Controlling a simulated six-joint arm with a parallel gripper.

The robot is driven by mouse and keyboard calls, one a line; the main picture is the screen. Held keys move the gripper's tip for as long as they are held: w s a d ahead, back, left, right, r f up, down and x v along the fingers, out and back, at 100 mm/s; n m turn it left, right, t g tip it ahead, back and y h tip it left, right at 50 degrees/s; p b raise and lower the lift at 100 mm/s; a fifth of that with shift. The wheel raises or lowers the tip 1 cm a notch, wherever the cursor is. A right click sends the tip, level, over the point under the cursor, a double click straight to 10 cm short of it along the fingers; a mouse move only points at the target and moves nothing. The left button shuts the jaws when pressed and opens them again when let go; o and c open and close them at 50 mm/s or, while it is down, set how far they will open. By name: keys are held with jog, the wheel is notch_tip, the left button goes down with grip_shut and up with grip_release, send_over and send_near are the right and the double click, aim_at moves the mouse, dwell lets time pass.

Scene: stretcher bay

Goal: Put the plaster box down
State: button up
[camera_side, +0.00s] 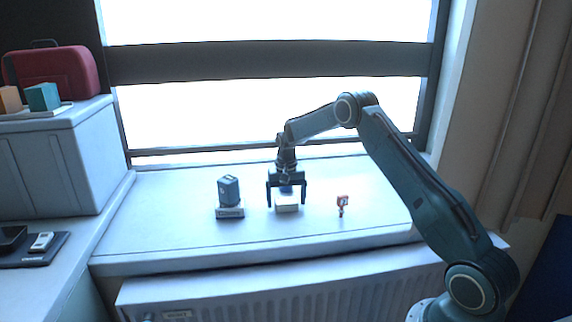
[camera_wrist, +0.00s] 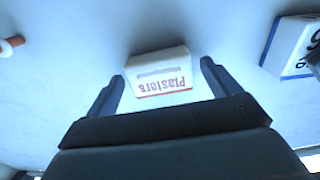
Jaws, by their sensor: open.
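The plaster box (camera_side: 287,207) is a small white box on the white windowsill (camera_side: 165,225). In the wrist view the plaster box (camera_wrist: 160,74) shows the red word "Plasters" and lies between and slightly beyond the fingertips. My gripper (camera_side: 287,204) points down over the box, with one finger on each side. In the wrist view my gripper (camera_wrist: 163,72) is open, with a gap between each finger and the box. The box appears to rest on the sill.
A small red-and-white item (camera_side: 342,204) stands to the right. A red case (camera_side: 55,72) sits on a white cabinet at far left. The sill's front is clear.

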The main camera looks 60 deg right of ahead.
aim_at(286, 201)
jog(key=shift+r, duration=0.1)
notch_tip(286, 201, up, 12)
dwell(0.7)
jog(key=shift+r, duration=0.15)
dwell(0.4)
jog(key=s+a+r+n+t, duration=0.3)
jog(key=s+a+r+n, duration=0.1)
jog(key=s+a+r, duration=1.15)
jog(key=s+a+f+n+t, duration=0.1)
jog(key=s+a, duration=0.3)
jog(key=s, duration=0.6)
jog(key=s+a+f+n+t, duration=0.1)
jog(key=s+a+n, duration=0.3)
jog(key=s, duration=0.6)
jog(key=shift+s+a+f+t, duration=0.2)
jog(key=shift+a+f+t, duration=0.1)
jog(key=shift+f, duration=0.5)
